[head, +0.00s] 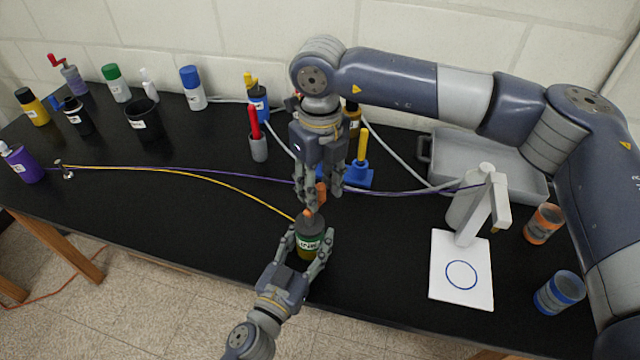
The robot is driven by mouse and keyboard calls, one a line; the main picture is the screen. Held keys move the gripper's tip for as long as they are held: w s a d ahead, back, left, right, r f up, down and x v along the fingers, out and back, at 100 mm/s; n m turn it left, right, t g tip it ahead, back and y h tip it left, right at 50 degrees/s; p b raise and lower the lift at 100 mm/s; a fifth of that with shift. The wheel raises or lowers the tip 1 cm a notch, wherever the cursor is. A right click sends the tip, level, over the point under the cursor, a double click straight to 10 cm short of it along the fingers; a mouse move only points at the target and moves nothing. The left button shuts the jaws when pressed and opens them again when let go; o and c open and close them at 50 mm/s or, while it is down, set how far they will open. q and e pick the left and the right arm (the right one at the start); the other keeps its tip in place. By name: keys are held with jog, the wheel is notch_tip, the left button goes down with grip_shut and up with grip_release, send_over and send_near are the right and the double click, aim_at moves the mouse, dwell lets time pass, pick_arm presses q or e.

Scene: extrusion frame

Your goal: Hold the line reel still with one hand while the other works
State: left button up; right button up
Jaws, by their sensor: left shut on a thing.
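The line reel (308,238), dark green with a white label and a yellowish lower part, stands near the table's front edge. My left gripper (308,262) is shut on it, one finger on each side. A small orange part (308,213) shows at the reel's top. My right gripper (321,205) points down just above the reel, with another orange piece (321,192) showing between its fingers. Whether its fingers press on that piece is hard to see. A yellow line (205,172) runs from the reel to a small metal post (66,170) at the left.
A purple line also crosses the black table (200,215). Bottles and cups line the back left. A white dispenser, white card (450,290) and two cans (558,292) are at right.

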grip_shut()
jog(key=shift+w+a+n, duration=0.15)
jog(key=shift+a+n, duration=0.25)
jog(key=shift+n, duration=0.9)
jog(key=shift+w+a+n, duration=0.1)
jog(key=shift+a+n, duration=0.3)
jog(key=shift+n, duration=0.9)
jog(key=shift+w+a+n, duration=0.15)
jog(key=shift+a+n, duration=0.25)
jog(key=shift+n, duration=0.9)
grip_release()
